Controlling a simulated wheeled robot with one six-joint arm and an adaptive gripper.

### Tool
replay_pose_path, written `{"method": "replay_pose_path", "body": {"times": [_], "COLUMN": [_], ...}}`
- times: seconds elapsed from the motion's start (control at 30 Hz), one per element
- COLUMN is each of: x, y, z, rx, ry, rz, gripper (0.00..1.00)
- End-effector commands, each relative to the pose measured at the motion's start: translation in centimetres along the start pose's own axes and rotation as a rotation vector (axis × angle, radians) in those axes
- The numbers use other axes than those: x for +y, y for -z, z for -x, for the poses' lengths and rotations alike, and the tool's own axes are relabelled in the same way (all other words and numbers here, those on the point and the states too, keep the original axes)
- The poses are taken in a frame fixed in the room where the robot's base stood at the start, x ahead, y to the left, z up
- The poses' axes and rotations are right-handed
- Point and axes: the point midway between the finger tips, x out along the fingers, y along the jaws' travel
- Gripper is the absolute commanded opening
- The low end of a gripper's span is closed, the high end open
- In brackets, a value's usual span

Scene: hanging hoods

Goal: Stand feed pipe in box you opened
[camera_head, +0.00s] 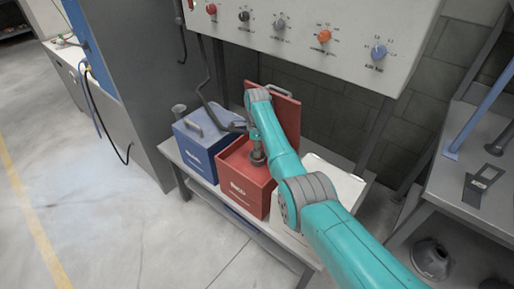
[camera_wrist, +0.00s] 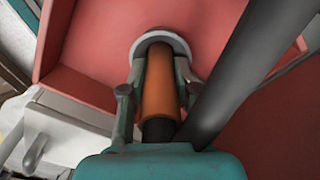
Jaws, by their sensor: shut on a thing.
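The red box (camera_head: 246,188) stands open on a low bench, its red lid (camera_head: 286,108) raised at the back. My gripper (camera_head: 256,140) is above the red box's opening. In the wrist view my gripper (camera_wrist: 160,75) is shut around the feed pipe (camera_wrist: 159,98), which has an orange middle, a dark near end and a pale round flange at its far end. The flange lies against the red of the box in that view; whether it touches the floor I cannot tell. In the head view my arm partly hides the box and lid.
A blue box (camera_head: 196,150) with a handle stands shut on the left, and a white box (camera_head: 335,180) on the right. A control panel (camera_head: 320,35) with knobs hangs above. A dark bar (camera_wrist: 228,75) crosses close to my gripper. A bench (camera_head: 460,190) stands right.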

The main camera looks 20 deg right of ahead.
Motion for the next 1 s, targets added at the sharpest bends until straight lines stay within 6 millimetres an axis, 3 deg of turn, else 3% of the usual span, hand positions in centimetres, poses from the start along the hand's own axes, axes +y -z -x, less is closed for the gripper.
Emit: {"method": "replay_pose_path", "body": {"times": [0.17, 0.2, 0.3, 0.67, 0.83, 1.0], "x": [0.0, 0.0, 0.0, 0.0, -0.1, -0.1], "y": [0.0, 0.0, 0.0, 0.0, 0.0, 0.0], "z": [0.1, 0.1, 0.1, 0.4, 2.6, 6.1], "rx": [0.000, 0.000, 0.000, 0.000, -0.001, -0.001], "ry": [0.001, 0.001, 0.001, 0.002, 0.004, 0.004], "rz": [0.000, 0.000, 0.000, 0.000, 0.000, 0.000], "gripper": [0.00, 0.40, 0.60, 0.60, 0.60, 0.60]}}
